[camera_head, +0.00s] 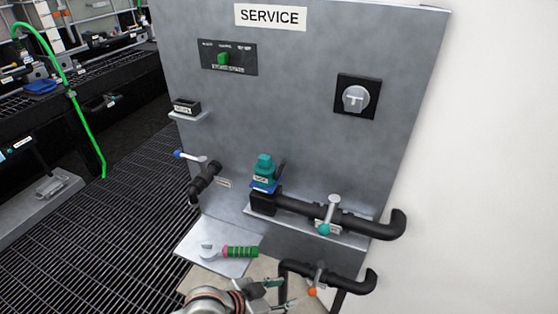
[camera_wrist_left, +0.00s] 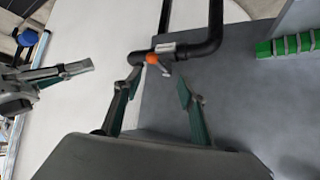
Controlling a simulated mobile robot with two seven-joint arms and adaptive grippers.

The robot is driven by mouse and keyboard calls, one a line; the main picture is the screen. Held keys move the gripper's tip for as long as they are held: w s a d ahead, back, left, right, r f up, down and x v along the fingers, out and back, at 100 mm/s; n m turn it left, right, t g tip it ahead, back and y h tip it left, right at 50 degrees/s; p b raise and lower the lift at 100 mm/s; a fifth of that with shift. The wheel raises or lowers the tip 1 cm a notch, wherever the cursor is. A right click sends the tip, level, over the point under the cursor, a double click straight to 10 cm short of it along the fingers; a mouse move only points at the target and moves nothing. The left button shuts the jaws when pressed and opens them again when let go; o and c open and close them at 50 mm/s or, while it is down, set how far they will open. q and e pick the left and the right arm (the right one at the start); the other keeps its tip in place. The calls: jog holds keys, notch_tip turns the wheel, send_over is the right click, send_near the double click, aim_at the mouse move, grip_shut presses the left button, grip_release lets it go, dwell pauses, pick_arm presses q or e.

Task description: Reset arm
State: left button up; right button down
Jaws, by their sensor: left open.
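My left gripper (camera_head: 281,293) shows at the bottom of the head view, in front of the service panel's lower pipe. In the left wrist view its two fingers (camera_wrist_left: 163,90) stand apart with nothing held between them. The lower black pipe (camera_head: 335,279) with an orange-tipped valve handle (camera_head: 312,291) is close by; the orange tip (camera_wrist_left: 152,59) appears just beyond the fingers, and I cannot tell if they touch it. Another gripper, apparently my right (camera_wrist_left: 75,71), shows at the left of the wrist view; its opening is unclear. It is not seen in the head view.
The grey service panel (camera_head: 290,95) carries a grey knob (camera_head: 356,98), a green switch (camera_head: 223,59) and a teal-handled valve (camera_head: 324,229). A green-handled tool (camera_head: 240,252) lies on a shelf (camera_head: 207,262). Dark grating (camera_head: 100,230) lies left; a white wall (camera_head: 480,180) is right.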

pick_arm(q)
jog(key=s+a+f+n+t+y, duration=0.2)
jog(key=s+a+n, duration=0.1)
jog(key=a, duration=0.7)
jog(key=s+a+f+n+t+y, duration=0.1)
jog(key=s+a+n+t+y, duration=0.2)
jog(key=a, duration=0.8)
jog(key=shift+s+f+n, duration=0.35)
jog(key=shift+s+n, duration=0.05)
jog(key=shift+s, duration=0.75)
